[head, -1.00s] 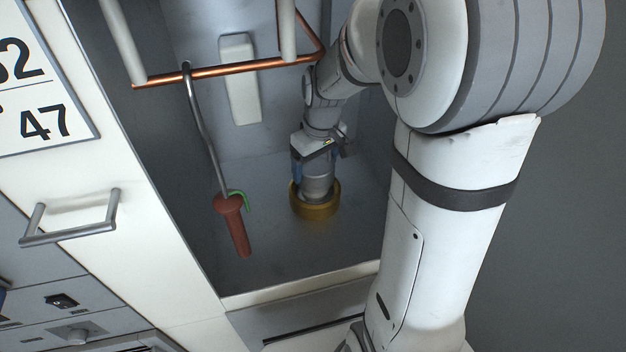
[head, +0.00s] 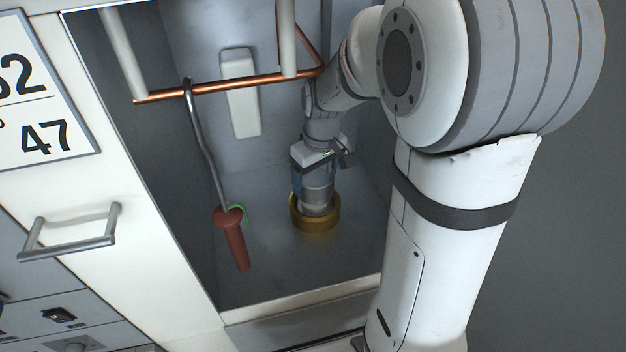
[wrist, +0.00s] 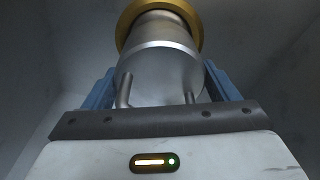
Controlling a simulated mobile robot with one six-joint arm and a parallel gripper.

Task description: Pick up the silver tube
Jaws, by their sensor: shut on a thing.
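The silver tube (head: 318,190) stands upright in a brass-coloured ring (head: 315,222) on the floor of the open rack bay. In the wrist view the tube (wrist: 160,75) fills the space between the two blue fingers of my gripper (wrist: 158,88), with the brass ring (wrist: 135,12) around its far end. My gripper is shut on the tube. In the head view my gripper (head: 314,182) is partly hidden by my own wrist and the tube.
A copper rail (head: 225,86) crosses the upper bay. A hooked rod with a red handle (head: 232,240) hangs from it, left of the tube. A white block (head: 240,95) is on the back wall. A front lip (head: 300,302) edges the bay.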

